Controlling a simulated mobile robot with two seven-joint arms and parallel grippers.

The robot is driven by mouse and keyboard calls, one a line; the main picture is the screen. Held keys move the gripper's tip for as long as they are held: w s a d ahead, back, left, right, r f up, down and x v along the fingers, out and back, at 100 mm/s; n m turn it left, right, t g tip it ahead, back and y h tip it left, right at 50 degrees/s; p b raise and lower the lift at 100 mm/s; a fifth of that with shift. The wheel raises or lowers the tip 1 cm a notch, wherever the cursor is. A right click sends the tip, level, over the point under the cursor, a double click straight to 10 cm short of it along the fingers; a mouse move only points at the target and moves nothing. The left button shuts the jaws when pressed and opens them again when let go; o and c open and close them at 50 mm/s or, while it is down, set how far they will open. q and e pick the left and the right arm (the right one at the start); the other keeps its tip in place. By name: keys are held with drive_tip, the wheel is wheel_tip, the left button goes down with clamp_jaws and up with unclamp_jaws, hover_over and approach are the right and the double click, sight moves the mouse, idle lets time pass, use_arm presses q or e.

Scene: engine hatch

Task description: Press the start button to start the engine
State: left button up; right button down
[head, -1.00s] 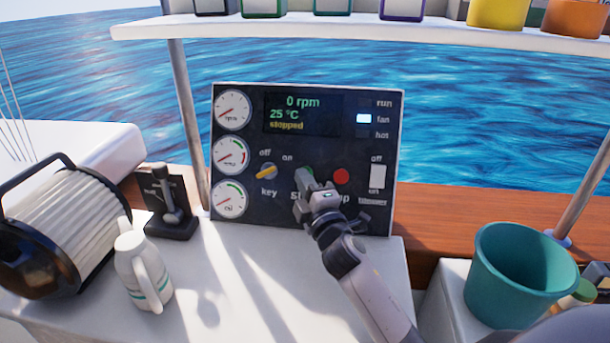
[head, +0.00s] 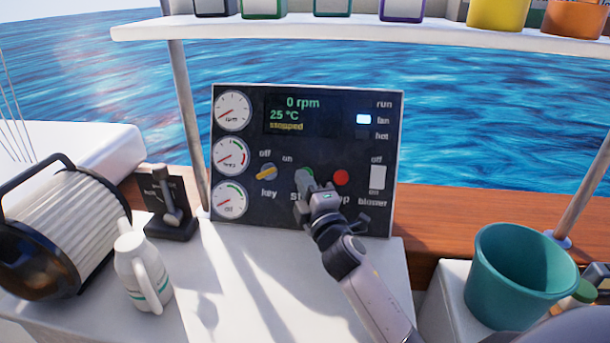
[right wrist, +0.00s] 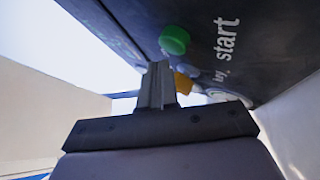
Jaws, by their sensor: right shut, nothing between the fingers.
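The black engine panel (head: 330,215) stands upright on the white counter. Its screen (head: 302,113) reads 0 rpm, 25 °C, stopped. The green start button (head: 306,174) is partly hidden behind my right gripper (head: 307,197). The right gripper is shut and empty in front of the panel, close to the start button. In the right wrist view the green start button (right wrist: 174,40) shows whole, apart from the shut fingertips (right wrist: 158,72). The yellow key knob (head: 266,172) is left of the button, and the red stop button (head: 341,177) is to its right. My left gripper is out of view.
A teal bucket (head: 520,275) is at right.

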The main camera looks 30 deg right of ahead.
idle(0.8)
drive_tip(key=shift+w+d+f, duration=0.2)
drive_tip(key=shift+w+d, duration=0.05)
drive_tip(key=shift+w, duration=0.05)
drive_tip(key=shift+w+d+f+b, duration=0.35)
drive_tip(key=shift+w+d+b, duration=0.15)
drive_tip(key=shift+b, duration=0.2)
idle(0.9)
drive_tip(key=shift+a+r, duration=0.1)
drive_tip(key=shift+a, duration=0.05)
drive_tip(key=shift+s+a+r+p, duration=0.4)
drive_tip(key=shift+s+a+p, duration=0.25)
drive_tip(key=shift+s, duration=0.15)
drive_tip(key=shift+s, duration=0.1)
drive_tip(key=s+a+r+p, duration=0.2)
drive_tip(key=s, duration=0.1)
drive_tip(key=shift+s+a, duration=0.2)
drive_tip(key=shift+a, duration=0.1)
